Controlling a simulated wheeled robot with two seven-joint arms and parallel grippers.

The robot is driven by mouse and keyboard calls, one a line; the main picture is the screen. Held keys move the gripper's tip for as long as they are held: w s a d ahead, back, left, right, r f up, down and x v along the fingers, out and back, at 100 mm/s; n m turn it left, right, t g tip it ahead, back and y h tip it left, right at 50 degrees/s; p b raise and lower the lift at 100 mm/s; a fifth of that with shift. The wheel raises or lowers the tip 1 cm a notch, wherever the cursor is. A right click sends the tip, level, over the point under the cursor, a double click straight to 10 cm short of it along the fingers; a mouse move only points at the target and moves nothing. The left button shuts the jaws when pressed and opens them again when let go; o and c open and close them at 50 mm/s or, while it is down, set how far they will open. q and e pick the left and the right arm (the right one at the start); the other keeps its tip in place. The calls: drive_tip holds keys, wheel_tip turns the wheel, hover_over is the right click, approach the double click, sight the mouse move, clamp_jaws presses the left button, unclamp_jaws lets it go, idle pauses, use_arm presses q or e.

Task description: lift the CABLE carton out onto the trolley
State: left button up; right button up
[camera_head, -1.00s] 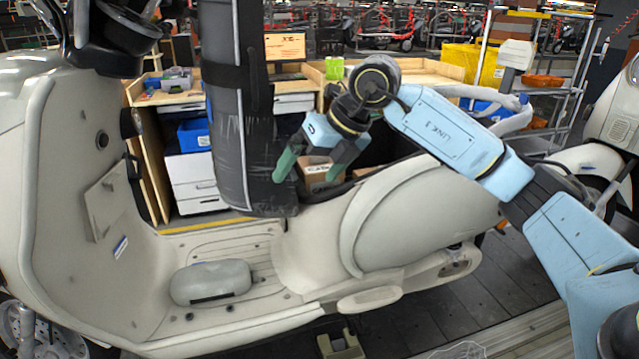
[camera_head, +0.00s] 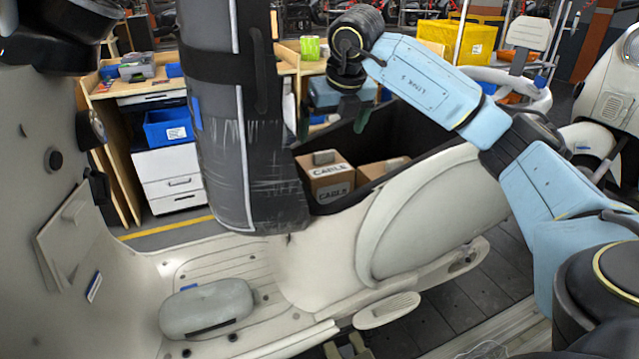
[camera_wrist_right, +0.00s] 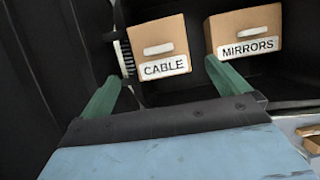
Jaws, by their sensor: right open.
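The CABLE carton (camera_head: 327,178) is a brown box with a white label and a grey handle piece on top. It sits in the scooter's open black storage bay (camera_head: 400,138). It also shows in the right wrist view (camera_wrist_right: 158,42). My right gripper (camera_head: 332,128) is open and empty above the carton, apart from it. In the wrist view its green fingers (camera_wrist_right: 165,73) stand to either side of the CABLE label. My left gripper is not in view. I cannot make out the trolley with certainty.
A MIRRORS carton (camera_wrist_right: 243,32) stands beside the CABLE carton, to its right. The upright black seat (camera_head: 235,150) rises close left of the bay. A workbench with drawers (camera_head: 168,170) is behind. A grey pod (camera_head: 206,308) lies on the scooter's footboard.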

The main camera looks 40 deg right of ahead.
sight(324, 152)
drive_tip(key=x, duration=0.4)
drive_tip(key=shift+w+f, duration=0.1)
drive_tip(key=shift+f, duration=0.1)
drive_tip(key=x, duration=0.4)
drive_tip(key=shift+w+f, duration=0.1)
drive_tip(key=shift+w, duration=0.15)
drive_tip(key=shift+w+f, duration=0.1)
drive_tip(key=shift+f, duration=0.15)
drive_tip(key=c, duration=0.9)
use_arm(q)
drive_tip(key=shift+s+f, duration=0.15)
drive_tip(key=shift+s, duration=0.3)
use_arm(e)
drive_tip(key=shift+c, duration=0.5)
drive_tip(key=shift+r, duration=0.15)
